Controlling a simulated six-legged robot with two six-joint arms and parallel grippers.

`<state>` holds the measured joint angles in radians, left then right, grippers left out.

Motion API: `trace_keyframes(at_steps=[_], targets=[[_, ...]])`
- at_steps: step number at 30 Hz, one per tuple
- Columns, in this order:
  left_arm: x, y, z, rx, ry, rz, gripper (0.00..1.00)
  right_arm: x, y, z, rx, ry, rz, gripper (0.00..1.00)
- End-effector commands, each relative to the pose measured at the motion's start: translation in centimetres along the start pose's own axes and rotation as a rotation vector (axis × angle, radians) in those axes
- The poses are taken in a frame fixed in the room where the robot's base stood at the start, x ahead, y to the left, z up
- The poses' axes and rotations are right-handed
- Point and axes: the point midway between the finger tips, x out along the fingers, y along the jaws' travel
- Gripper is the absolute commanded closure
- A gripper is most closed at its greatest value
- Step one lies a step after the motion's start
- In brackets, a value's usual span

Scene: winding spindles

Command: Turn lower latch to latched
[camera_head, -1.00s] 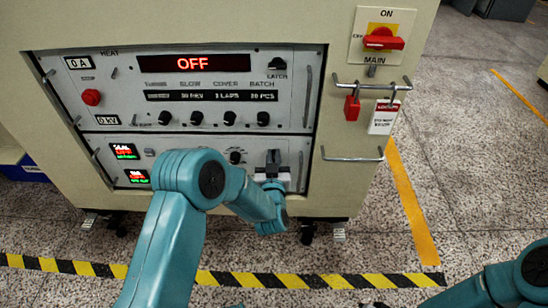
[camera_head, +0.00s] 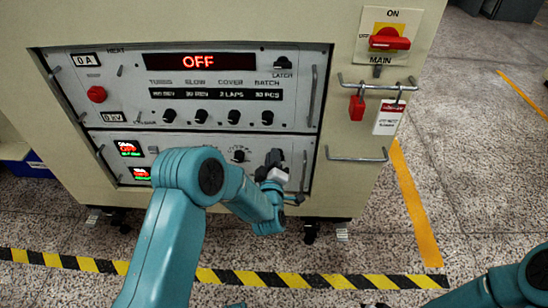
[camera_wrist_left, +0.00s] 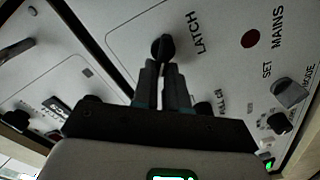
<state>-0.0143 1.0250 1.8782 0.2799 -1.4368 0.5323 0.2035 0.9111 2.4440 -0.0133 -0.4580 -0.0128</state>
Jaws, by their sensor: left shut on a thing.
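The lower latch is a black knob (camera_wrist_left: 162,46) beside the word LATCH on the lower grey panel, seen in the wrist view. My left gripper (camera_wrist_left: 163,75) has its two dark fingers closed around the knob. In the head view, the left gripper (camera_head: 274,160) is at the right part of the lower panel and tilted; it hides the latch there. The upper latch (camera_head: 282,63) is a separate black knob on the upper panel. My right arm shows at the lower right corner, its gripper out of view.
A red MAIN switch (camera_head: 389,40) is at the upper right. A red padlock (camera_head: 357,107) and a tag (camera_head: 389,118) hang from a rail. Metal handles (camera_head: 304,171) stick out near the left gripper. Other knobs (camera_wrist_left: 290,93) are close by. The floor in front is open.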

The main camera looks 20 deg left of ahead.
Motion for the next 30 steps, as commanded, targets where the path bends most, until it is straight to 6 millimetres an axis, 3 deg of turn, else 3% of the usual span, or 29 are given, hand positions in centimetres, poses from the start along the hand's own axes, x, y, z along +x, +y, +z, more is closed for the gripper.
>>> trace_keyframes(at_steps=[15, 30], targets=[[-0.06, -0.86, 0.34, -0.445, -0.004, -0.002, 1.00, 0.01, 0.00, 0.00, 0.000, 0.000, 0.000, 1.00], [-0.03, -1.10, 0.51, -0.640, -0.004, -0.001, 1.00, 0.01, 0.00, 0.00, 0.000, 0.000, 0.000, 1.00]])
